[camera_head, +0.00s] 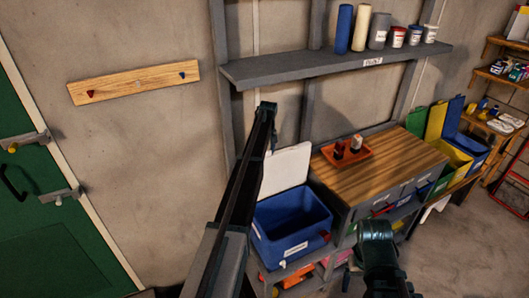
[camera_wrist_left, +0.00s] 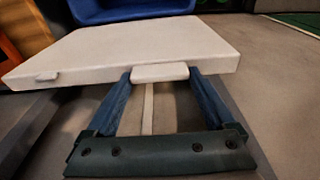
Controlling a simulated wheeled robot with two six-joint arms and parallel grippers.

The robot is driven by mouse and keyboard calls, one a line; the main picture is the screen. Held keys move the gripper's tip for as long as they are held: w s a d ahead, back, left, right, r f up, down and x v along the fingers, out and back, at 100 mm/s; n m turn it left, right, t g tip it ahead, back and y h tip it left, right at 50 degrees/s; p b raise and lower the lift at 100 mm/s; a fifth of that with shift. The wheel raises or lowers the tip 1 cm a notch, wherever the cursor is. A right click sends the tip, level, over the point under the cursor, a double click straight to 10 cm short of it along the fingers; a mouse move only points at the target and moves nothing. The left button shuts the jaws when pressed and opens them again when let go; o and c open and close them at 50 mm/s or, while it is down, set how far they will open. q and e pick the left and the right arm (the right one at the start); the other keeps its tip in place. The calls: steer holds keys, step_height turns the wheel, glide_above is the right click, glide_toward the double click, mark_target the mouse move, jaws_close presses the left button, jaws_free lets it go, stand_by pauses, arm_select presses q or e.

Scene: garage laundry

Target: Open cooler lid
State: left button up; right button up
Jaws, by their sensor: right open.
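The cooler has a blue body (camera_head: 290,225) on a low shelf left of the workbench. Its white lid (camera_head: 286,168) stands raised at the back, with the blue inside of the cooler showing. In the left wrist view the lid (camera_wrist_left: 150,45) spans the picture, with a small white tab (camera_wrist_left: 160,73) at its near edge. My left gripper's (camera_wrist_left: 161,78) two blue fingers are apart, one tip at each end of this tab; whether they press on it is unclear. In the head view my left arm hides part of the lid's left side. My right gripper (camera_head: 376,230) is open at the lower middle.
A wood-topped workbench (camera_head: 400,165) with an orange tray (camera_head: 340,158) stands right of the cooler. A grey wall shelf (camera_head: 290,72) holding cans runs above. Coloured bins (camera_head: 455,150) stand farther right. A green door (camera_head: 50,230) is at the left.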

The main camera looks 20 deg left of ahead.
arm_select(q)
steer(key=shift+o, duration=0.6)
step_height(320, 180, up, 7)
steer(key=p, duration=0.7)
steer(key=shift+s+d+r, duration=0.2)
steer(key=shift+s+d, duration=0.15)
steer(key=shift+d, duration=0.05)
